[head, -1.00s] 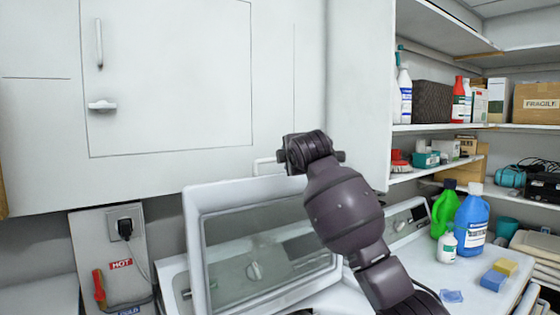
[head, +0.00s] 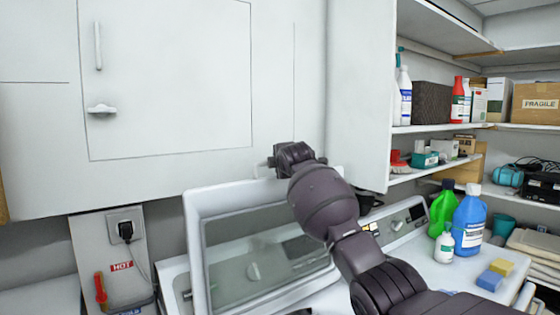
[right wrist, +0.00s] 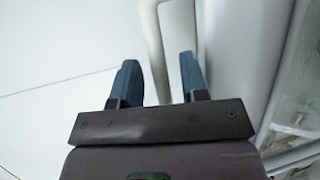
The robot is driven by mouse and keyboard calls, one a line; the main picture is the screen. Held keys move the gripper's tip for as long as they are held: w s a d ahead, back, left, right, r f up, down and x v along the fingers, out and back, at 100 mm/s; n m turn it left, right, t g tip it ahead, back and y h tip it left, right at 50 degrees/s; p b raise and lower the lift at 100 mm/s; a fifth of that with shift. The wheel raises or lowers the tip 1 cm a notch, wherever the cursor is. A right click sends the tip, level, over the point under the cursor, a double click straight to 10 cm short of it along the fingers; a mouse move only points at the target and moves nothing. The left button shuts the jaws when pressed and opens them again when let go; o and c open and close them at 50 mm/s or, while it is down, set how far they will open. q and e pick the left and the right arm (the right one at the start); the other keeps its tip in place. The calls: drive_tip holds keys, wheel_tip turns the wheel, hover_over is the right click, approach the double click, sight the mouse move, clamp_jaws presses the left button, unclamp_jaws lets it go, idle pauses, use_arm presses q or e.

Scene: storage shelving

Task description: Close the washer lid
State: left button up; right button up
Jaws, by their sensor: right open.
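The washer lid (head: 195,240) stands open and tilted up in the head view, a white frame around a glass window (head: 250,255). My right gripper (head: 270,163) is at the top edge of the lid, by its handle, which it mostly hides. In the right wrist view the two blue fingers of my right gripper (right wrist: 160,75) are apart, with a white bar of the lid (right wrist: 155,40) showing between and beyond them. I cannot tell whether the fingers touch it. The left gripper is not in view.
A white wall cabinet (head: 170,80) hangs close above and behind the lid. The washer's control panel (head: 400,222) is to the right. A green bottle (head: 442,208) and a blue bottle (head: 468,222) stand farther right, below shelves of supplies. A wall outlet (head: 125,228) is at left.

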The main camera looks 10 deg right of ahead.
drive_tip(key=shift+w+f, duration=0.15)
drive_tip(key=shift+w, duration=0.4)
drive_tip(key=shift+c, duration=0.2)
clamp_jaws()
